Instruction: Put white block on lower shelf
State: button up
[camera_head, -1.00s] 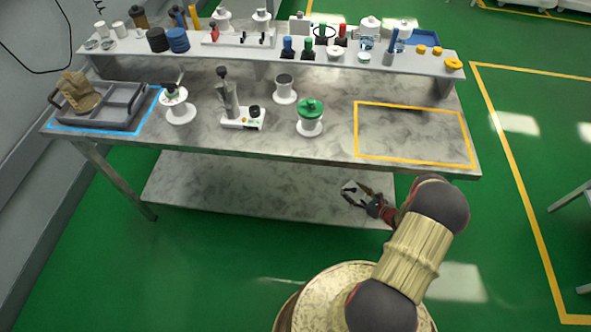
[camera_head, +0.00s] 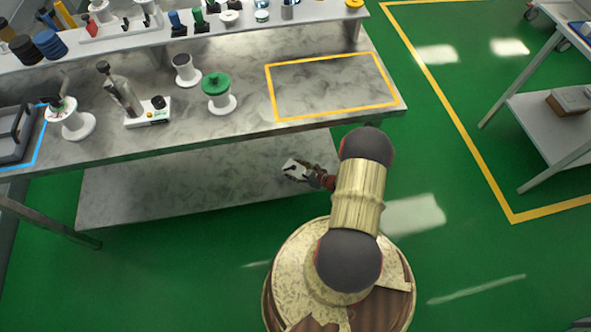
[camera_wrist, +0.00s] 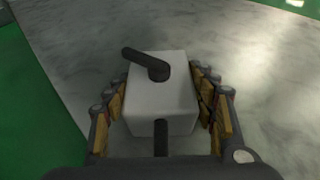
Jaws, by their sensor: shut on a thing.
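The white block (camera_wrist: 160,103) sits between the two padded fingers of my gripper (camera_wrist: 163,115) in the wrist view. It has a dark lever on top and a dark part at its near side. My gripper is shut on it. In the head view the white block (camera_head: 294,168) and my gripper (camera_head: 298,174) are over the right part of the lower shelf (camera_head: 170,190), under the table top. The grey marbled shelf surface (camera_wrist: 260,60) fills most of the wrist view behind the block. I cannot tell whether the block touches the shelf.
The table top (camera_head: 240,125) above the lower shelf holds a green-capped spool (camera_head: 217,92), a white device (camera_head: 147,112) and a yellow-outlined empty area (camera_head: 330,85). The lower shelf is otherwise bare. A cart (camera_head: 560,120) stands at the right across green floor.

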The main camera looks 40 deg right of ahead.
jog(key=o, duration=1.3)
jog(key=shift+o, duration=0.2)
jog(key=shift+r, duration=0.1)
jog(key=shift+s+d+r, duration=0.1)
jog(key=shift+s+r, duration=0.1)
jog(key=shift+s, duration=0.05)
jog(key=p+v, duration=0.3)
jog(key=v, duration=0.7)
jog(key=shift+s+p, duration=0.2)
jog(key=shift+p, duration=0.15)
jog(key=shift+s+d+r, duration=0.15)
jog(key=shift+s, duration=0.35)
